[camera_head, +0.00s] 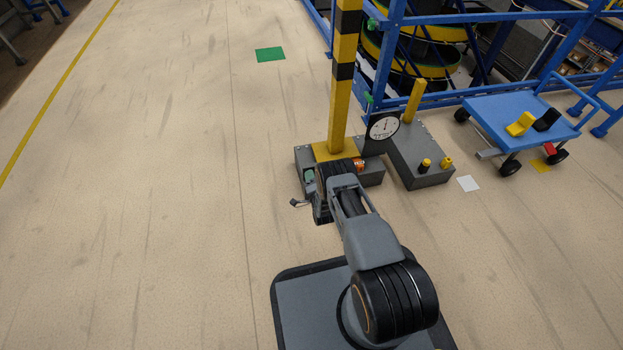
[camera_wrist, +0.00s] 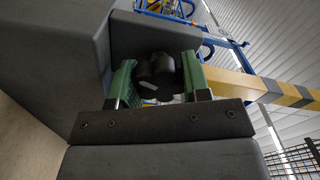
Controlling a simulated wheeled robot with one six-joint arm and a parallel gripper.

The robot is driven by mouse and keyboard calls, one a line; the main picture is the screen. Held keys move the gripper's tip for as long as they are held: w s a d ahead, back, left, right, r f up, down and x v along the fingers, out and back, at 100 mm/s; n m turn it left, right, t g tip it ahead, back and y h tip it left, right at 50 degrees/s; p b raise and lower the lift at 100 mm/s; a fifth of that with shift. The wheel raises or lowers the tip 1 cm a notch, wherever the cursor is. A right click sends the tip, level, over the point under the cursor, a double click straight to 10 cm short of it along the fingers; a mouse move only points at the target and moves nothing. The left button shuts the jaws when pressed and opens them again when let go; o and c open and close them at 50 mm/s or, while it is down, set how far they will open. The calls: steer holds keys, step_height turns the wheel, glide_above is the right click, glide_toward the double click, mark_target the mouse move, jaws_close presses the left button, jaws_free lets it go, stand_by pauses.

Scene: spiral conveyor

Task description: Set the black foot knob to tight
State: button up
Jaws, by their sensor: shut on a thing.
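The black foot knob (camera_wrist: 150,88) shows in the wrist view between the two green fingers of my gripper (camera_wrist: 158,76). It is dark and rounded, with a pale mark low on its face, and sits against a grey block. My gripper is shut on it. In the head view my gripper (camera_head: 311,178) is at the left side of the grey foot block (camera_head: 370,177) under the yellow and black post (camera_head: 340,105). The knob itself is hidden there. I cannot tell which setting the pale mark points to.
A round dial gauge (camera_head: 384,126) stands right of the post. A blue cart (camera_head: 500,115) stands at the right, by the blue frame. The floor to the left is clear, with a green patch (camera_head: 270,55) farther back.

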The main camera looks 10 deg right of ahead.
stand_by(0.3)
steer(key=o, duration=0.9)
steer(key=shift+o, duration=0.2)
steer(key=shift+s, duration=0.15)
steer(key=s+p, duration=0.5)
steer(key=s, duration=0.8)
steer(key=shift+s, duration=0.3)
